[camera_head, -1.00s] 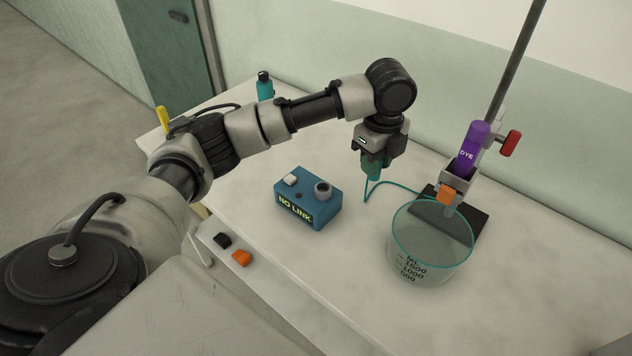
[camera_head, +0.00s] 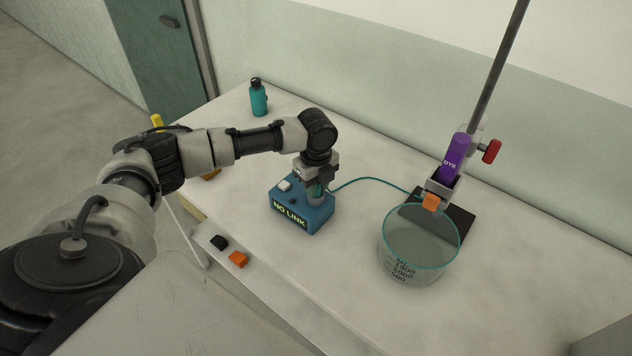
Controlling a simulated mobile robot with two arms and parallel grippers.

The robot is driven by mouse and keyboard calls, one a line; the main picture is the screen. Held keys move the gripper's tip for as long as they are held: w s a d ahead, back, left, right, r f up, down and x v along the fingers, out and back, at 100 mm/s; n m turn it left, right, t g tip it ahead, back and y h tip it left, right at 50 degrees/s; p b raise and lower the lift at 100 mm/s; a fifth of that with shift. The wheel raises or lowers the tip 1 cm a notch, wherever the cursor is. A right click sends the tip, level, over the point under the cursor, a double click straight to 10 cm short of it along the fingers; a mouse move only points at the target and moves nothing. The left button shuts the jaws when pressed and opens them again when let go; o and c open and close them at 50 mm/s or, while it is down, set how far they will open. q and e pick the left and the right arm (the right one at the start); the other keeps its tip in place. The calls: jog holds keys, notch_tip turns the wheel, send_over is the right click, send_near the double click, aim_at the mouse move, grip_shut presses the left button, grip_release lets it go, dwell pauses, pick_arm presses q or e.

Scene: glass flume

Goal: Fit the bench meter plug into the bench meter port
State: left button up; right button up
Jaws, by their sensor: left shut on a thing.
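The bench meter is a blue box (camera_head: 291,218) with "NO LINK" on its front, standing on the bench. A white button (camera_head: 285,185) sits on its top. My left gripper (camera_head: 317,183) points down over the right part of the box, shut on the teal bench meter plug (camera_head: 315,190). The plug is upright at the grey ring port (camera_head: 315,200). The gripper and plug partly hide the port, so I cannot tell how deep the plug sits. A teal cable (camera_head: 372,181) runs right from the plug. My right gripper is not in view.
A glass beaker (camera_head: 408,262) stands to the right, below a purple dye tube (camera_head: 456,156) on a stand with a red knob (camera_head: 491,151). A teal bottle (camera_head: 258,99) stands at the back. Black and orange pieces (camera_head: 238,259) lie at the front edge.

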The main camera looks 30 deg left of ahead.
pick_arm(q)
jog(key=shift+f, duration=0.35)
jog(key=shift+f, duration=0.1)
jog(key=o, duration=0.9)
notch_tip(320, 180, up, 12)
jog(key=b, duration=0.2)
jog(key=shift+r+b, duration=0.2)
jog(key=shift+b, duration=0.15)
